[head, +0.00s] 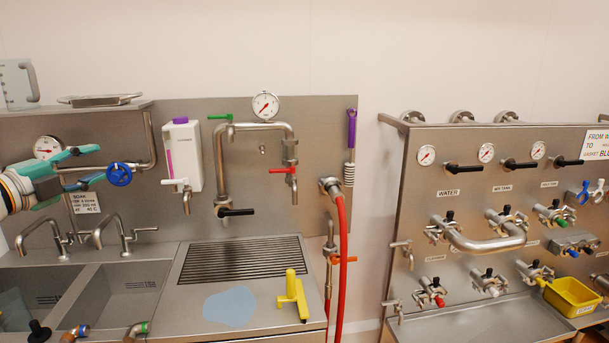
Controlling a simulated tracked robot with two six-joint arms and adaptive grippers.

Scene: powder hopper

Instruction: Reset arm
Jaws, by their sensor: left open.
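My left gripper (99,164) comes in from the left edge at the height of the wall panel, with its teal fingers spread and nothing visible between them. A blue handwheel (119,174) on a pipe is just to the right of its fingertips; I cannot tell whether they touch. My left wrist, pale with an orange band, shows at the left edge. My right gripper is not in view.
Below the left gripper are a sign (85,203), curved taps (124,236) and two sinks (128,290). A white dispenser (182,156) stands right of the handwheel. A yellow tool (293,293) lies by the drain grate (243,259). A red hose (342,262) hangs between the panels.

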